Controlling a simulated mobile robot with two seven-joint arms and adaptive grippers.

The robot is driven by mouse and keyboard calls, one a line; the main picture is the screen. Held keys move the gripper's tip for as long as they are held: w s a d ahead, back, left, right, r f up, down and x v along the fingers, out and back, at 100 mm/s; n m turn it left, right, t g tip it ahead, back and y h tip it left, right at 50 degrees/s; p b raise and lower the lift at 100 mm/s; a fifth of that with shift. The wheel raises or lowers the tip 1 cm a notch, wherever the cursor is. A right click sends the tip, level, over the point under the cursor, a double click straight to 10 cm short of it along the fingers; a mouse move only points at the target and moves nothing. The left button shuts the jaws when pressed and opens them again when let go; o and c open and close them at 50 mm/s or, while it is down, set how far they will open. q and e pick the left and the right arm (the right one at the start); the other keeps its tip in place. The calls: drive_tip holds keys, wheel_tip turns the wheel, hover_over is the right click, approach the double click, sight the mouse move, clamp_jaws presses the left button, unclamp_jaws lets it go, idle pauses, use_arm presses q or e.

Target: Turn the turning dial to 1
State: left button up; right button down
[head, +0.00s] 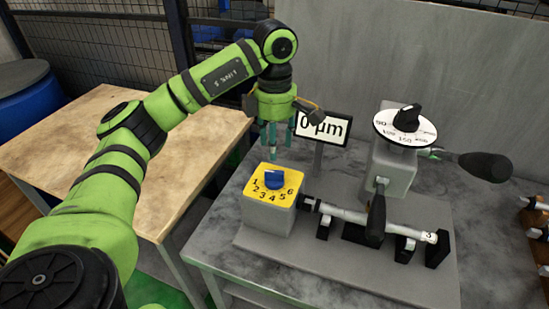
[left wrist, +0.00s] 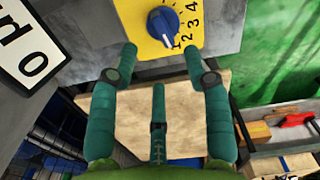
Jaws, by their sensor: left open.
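The turning dial is a blue knob (head: 275,180) on a yellow plate (head: 255,188) marked 1 to 6, on top of a grey box. The left wrist view shows the knob (left wrist: 163,24) at the top, with 1 to 4 beside it. Its ridge slants toward the lower right there, near the 1; I cannot tell the exact setting. My left gripper (head: 275,148) points down above and behind the dial, apart from it. Its three green fingers (left wrist: 160,62) are spread and empty in the left wrist view. My right gripper is not in view.
A sign reading 0 µm (head: 325,127) stands close behind my left gripper. Right of the dial are a shaft on supports (head: 345,212), a lever with a black handle (head: 484,166) and a white disc with a black knob (head: 406,118). A wooden table (head: 60,160) lies left.

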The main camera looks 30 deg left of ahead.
use_arm(q)
wheel_tip(320, 180, up, 4)
drive_tip(key=shift+f, duration=0.15)
